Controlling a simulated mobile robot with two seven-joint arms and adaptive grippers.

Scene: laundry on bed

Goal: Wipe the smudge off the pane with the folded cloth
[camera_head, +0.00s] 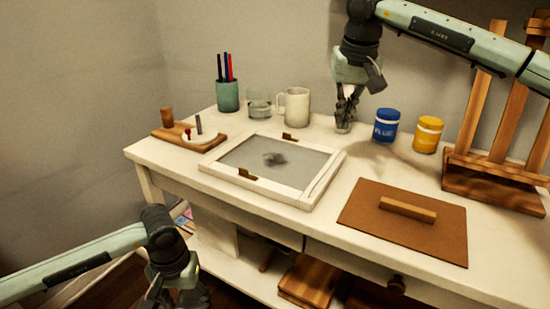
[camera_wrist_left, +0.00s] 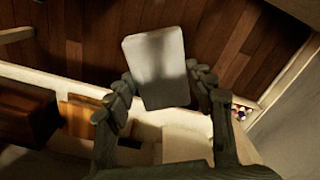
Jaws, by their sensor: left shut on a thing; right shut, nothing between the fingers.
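The framed pane (camera_head: 240,152) lies flat on the white desk, with a dark grey smudge (camera_head: 275,159) near its middle. My left gripper (camera_head: 178,299) is low at the front left, off the desk, with its tips cut off by the picture's bottom edge. In the left wrist view the left gripper (camera_wrist_left: 163,88) is shut on the pale folded cloth (camera_wrist_left: 157,62), which is apart from the pane. The cloth does not show in the head view. My right gripper (camera_head: 345,118) is shut and empty, pointing down over the back of the desk beside the white mug (camera_head: 296,107).
Behind the pane stand a pen cup (camera_head: 228,96), a glass (camera_head: 259,105) and the mug. A blue jar (camera_head: 386,125), a yellow jar (camera_head: 428,135) and a wooden easel (camera_head: 490,190) are at right. A brown board (camera_head: 380,228) with a wooden bar lies right of the pane.

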